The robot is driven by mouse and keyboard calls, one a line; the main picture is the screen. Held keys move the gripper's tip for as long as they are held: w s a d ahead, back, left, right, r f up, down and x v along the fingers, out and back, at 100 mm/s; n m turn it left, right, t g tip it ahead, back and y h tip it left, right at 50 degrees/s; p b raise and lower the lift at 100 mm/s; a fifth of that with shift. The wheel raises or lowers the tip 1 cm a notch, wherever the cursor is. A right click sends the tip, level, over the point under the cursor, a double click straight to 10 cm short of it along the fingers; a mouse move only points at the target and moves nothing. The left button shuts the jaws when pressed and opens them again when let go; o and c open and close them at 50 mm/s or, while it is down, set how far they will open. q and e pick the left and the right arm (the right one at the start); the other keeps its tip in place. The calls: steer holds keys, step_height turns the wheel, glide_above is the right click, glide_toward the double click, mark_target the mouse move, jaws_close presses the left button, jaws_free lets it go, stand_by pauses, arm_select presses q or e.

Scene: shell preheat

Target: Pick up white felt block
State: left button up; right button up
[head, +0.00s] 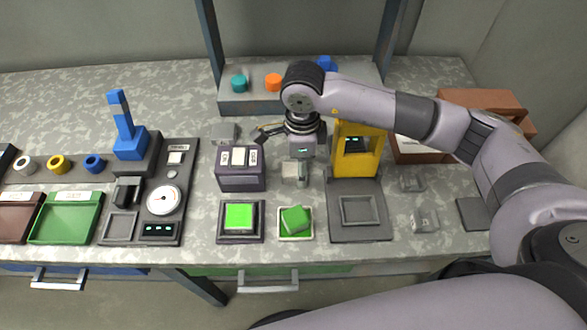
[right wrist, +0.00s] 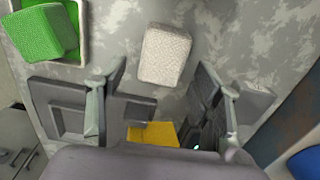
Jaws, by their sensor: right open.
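The white felt block (right wrist: 166,54) is a speckled whitish block on the grey table in the right wrist view. In the head view the block (head: 292,173) stands on the table below my right gripper (head: 293,146), partly hidden by it. In the right wrist view my right gripper (right wrist: 162,78) is open and empty, with one finger on each side of the line to the block. The block lies beyond the fingertips, and no contact shows. My left gripper is not in view.
A green block (head: 296,219) sits on a small green tray in front. A yellow press (head: 356,165) stands close on the right, and a dark holder (head: 240,180) with white pieces on the left. A raised grey shelf (head: 252,103) is behind. Clear blocks (head: 424,221) lie at right.

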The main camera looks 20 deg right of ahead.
steer(key=shift+f, duration=0.85)
steer(key=shift+c, duration=0.2)
steer(key=c, duration=1)
